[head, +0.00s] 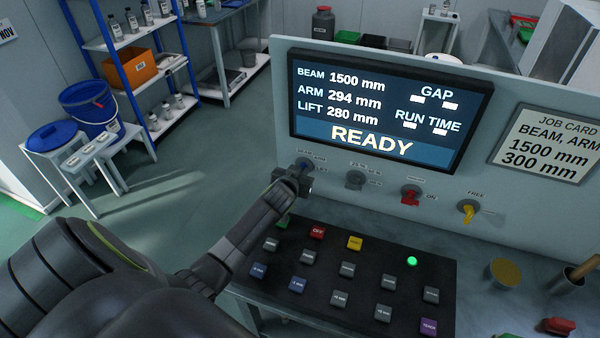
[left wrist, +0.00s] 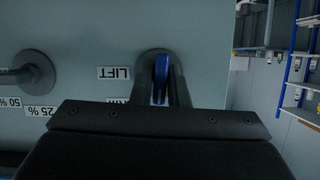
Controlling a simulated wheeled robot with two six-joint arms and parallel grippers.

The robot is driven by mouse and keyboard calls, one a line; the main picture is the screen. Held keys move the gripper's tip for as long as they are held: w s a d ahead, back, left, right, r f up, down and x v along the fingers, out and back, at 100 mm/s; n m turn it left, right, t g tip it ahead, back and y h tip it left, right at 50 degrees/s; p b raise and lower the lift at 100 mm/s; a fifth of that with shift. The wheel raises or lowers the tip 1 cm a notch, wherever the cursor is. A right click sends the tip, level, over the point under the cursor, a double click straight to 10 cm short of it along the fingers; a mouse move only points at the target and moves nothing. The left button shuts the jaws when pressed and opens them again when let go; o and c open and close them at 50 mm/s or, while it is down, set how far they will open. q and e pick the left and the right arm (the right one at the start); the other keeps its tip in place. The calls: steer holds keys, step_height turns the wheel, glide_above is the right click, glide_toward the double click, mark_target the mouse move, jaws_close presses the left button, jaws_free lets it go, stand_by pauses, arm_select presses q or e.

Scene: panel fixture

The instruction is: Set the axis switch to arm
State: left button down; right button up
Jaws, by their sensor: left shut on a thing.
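The axis switch (head: 302,165) is at the left end of the row of switches below the screen, mostly hidden by my left gripper. Its blue handle (left wrist: 161,78) shows in the left wrist view between the two fingers. My left gripper (head: 299,179) is shut on this handle. A LIFT label (left wrist: 114,73) is beside the switch, and another label is partly covered by the gripper. I cannot tell which label the handle points to. The screen (head: 385,110) reads beam 1500 mm, arm 294 mm, lift 280 mm and READY. My right gripper is not in view.
A grey switch (head: 355,180), a red switch (head: 411,196) and a yellow switch (head: 467,209) follow to the right. A black button panel (head: 320,300) with a lit green lamp (head: 411,261) lies below. The job card (head: 552,145) reads beam, arm, 1500 mm, 300 mm.

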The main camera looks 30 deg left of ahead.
arm_select(q)
steer(key=shift+d+f+m+y+b, duration=0.15)
steer(key=shift+m+y+b, duration=0.65)
steer(key=shift+m, duration=0.4)
steer(key=m+y+b, duration=0.2)
steer(key=m, duration=0.1)
steer(key=c, duration=1.5)
jaws_free()
steer(key=shift+d, duration=0.1)
steer(key=shift+s+d+b, duration=0.1)
steer(key=shift+s+b, duration=0.15)
steer(key=shift+b, duration=0.05)
steer(key=v, duration=0.8)
steer(key=b+v, duration=0.1)
steer(key=v, duration=0.7)
steer(key=shift+s+d+r, duration=0.2)
steer(key=shift+d+r, duration=0.1)
steer(key=shift+r, duration=0.05)
